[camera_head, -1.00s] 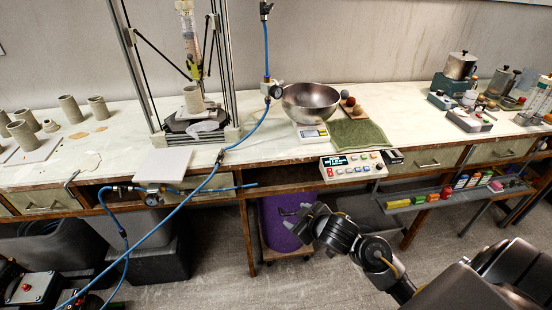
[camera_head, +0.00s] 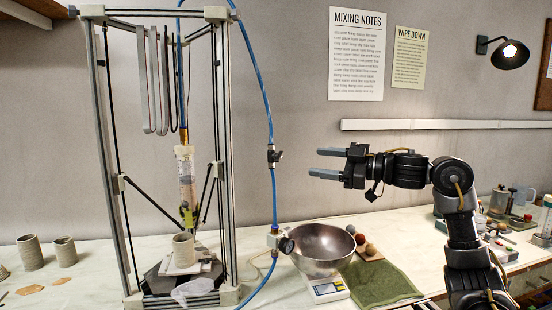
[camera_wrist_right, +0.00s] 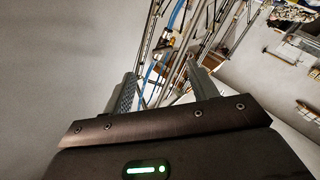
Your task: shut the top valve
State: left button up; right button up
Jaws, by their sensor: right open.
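The top valve (camera_head: 274,156) is a small dark fitting on the blue hose (camera_head: 264,95), which hangs to the right of the printer frame. Its short dark handle juts out to the right of the hose; its exact angle is too small to read. My right gripper (camera_head: 322,163) is open and empty, to the right of the valve at about its height. Its two grey fingers point left toward it, with a gap between. In the right wrist view the fingers (camera_wrist_right: 162,88) are apart, with the blue hose (camera_wrist_right: 151,74) showing between them. My left gripper is out of view.
A delta clay printer in a metal frame (camera_head: 227,150) stands left of the hose. A gauge fitting (camera_head: 280,241) sits lower on the hose. A steel bowl (camera_head: 322,247), a scale (camera_head: 327,289) and a green cloth (camera_head: 380,284) lie below my gripper. The air around the gripper is free.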

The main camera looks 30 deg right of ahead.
aim_at(282, 156)
jog(key=p+x, duration=0.1)
jog(key=x, duration=0.2)
jog(key=p+x, duration=0.1)
jog(key=x, duration=0.2)
jog(key=p+x, duration=0.2)
jog(key=x, duration=0.1)
jog(key=shift+a+r, duration=0.25)
jog(key=shift+a, duration=0.15)
jog(key=shift+w+a+f, duration=0.1)
jog(key=shift+w+a, duration=0.1)
jog(key=shift+w, duration=0.2)
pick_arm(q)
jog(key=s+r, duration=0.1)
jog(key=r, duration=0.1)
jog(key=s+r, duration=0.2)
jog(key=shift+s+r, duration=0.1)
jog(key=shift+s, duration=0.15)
pick_arm(e)
jog(key=c, duration=1)
